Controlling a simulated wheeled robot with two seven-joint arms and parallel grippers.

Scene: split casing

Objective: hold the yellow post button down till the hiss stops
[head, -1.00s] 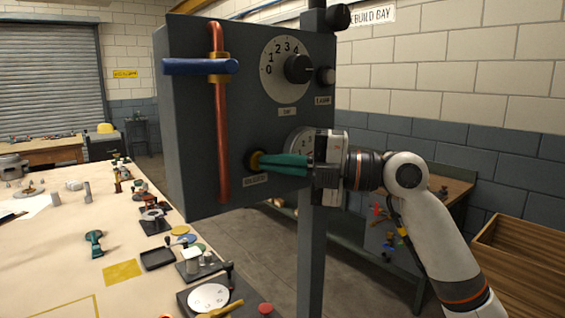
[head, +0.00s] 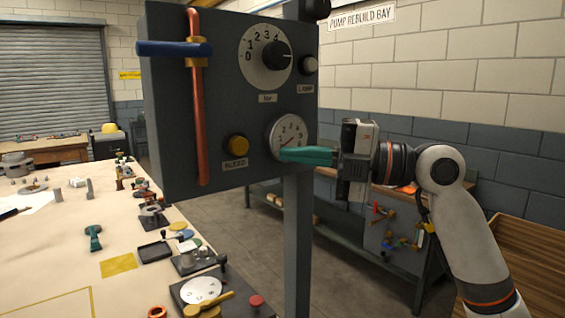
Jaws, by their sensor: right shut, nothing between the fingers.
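The yellow post button (head: 237,146) sticks out of the lower part of the dark grey post box, above a label reading BLEED. Nothing touches it. My right gripper (head: 283,154) has its teal fingers shut and empty, to the right of the button and apart from it. The fingertips appear in front of the lower edge of the gauge (head: 288,136), whose needle points to the lower left. I cannot tell whether they touch it. My left gripper is not in view.
A bench (head: 60,240) with several tools and parts lies at the lower left.

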